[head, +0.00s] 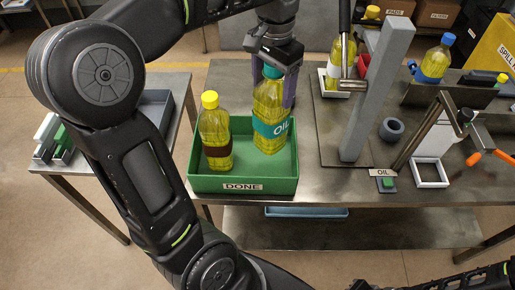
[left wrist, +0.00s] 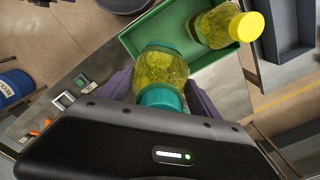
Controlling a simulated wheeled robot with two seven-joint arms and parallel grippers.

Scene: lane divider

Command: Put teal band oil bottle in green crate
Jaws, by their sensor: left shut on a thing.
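The teal band oil bottle (head: 268,108) has yellow oil, a teal cap and a teal "OIL" label. My left gripper (head: 273,88) is shut on its upper part from above; the bottle also shows between the fingers in the left wrist view (left wrist: 162,70). The bottle is upright, its lower end within the green crate (head: 243,185) marked "DONE". I cannot tell whether it touches the crate floor. A yellow-capped oil bottle with a brown band (head: 215,135) stands in the crate's left part, apart from it. Dark parts of my right arm show at the bottom right; its fingers are not clear.
A grey upright post (head: 378,90) stands right of the crate. Beyond it are a blue-capped bottle (head: 436,60), a dark ring (head: 392,129) and a white square frame (head: 430,173). A side table with a grey tray (head: 157,108) is at the left.

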